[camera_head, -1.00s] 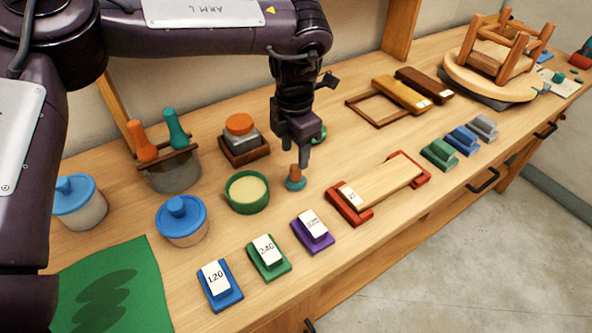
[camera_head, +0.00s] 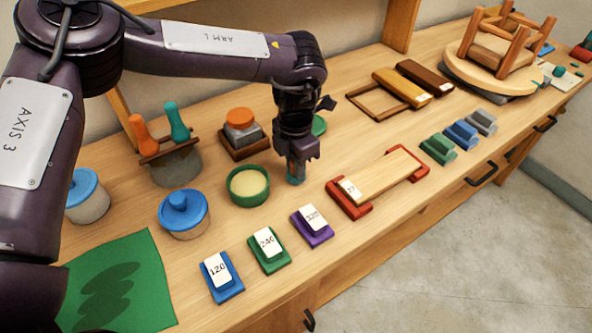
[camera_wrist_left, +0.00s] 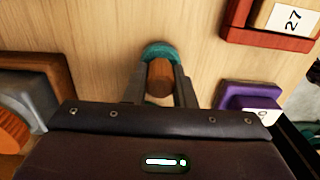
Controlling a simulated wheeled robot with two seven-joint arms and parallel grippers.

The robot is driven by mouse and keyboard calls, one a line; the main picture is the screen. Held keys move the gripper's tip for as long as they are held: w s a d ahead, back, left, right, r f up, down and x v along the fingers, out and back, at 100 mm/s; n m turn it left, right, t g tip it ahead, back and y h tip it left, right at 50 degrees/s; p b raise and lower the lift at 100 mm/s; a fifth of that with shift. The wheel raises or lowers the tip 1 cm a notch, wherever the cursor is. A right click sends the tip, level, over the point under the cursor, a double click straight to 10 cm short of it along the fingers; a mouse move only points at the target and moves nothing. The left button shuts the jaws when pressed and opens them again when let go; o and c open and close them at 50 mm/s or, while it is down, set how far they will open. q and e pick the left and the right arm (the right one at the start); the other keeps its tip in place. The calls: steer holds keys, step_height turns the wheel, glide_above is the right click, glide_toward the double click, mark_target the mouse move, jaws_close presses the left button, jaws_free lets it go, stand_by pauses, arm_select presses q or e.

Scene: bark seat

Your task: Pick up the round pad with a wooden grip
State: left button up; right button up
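The round pad with a wooden grip (camera_head: 295,181) stands on the bench, below my left gripper (camera_head: 297,165), which hides most of its grip in the head view. In the left wrist view the wooden grip (camera_wrist_left: 160,78) shows brown, with the pad's teal rim (camera_wrist_left: 160,48) curving beyond it. My left gripper's fingers (camera_wrist_left: 160,88) are apart, one on each side of the grip. Whether they touch it is hard to make out. The pad appears to rest on the bench. My right gripper is not in view.
A green bowl (camera_head: 248,186) stands left of the pad, and a red-ended wooden board holder (camera_head: 350,208) to its right. A purple block (camera_head: 312,233) is in front. A brown box with an orange-topped jar (camera_head: 241,140) and a green disc (camera_head: 319,126) are behind.

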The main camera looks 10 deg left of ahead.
arm_select(q)
steer(key=shift+c, duration=1.1)
step_height(320, 180, up, 20)
steer(key=shift+p, duration=0.3)
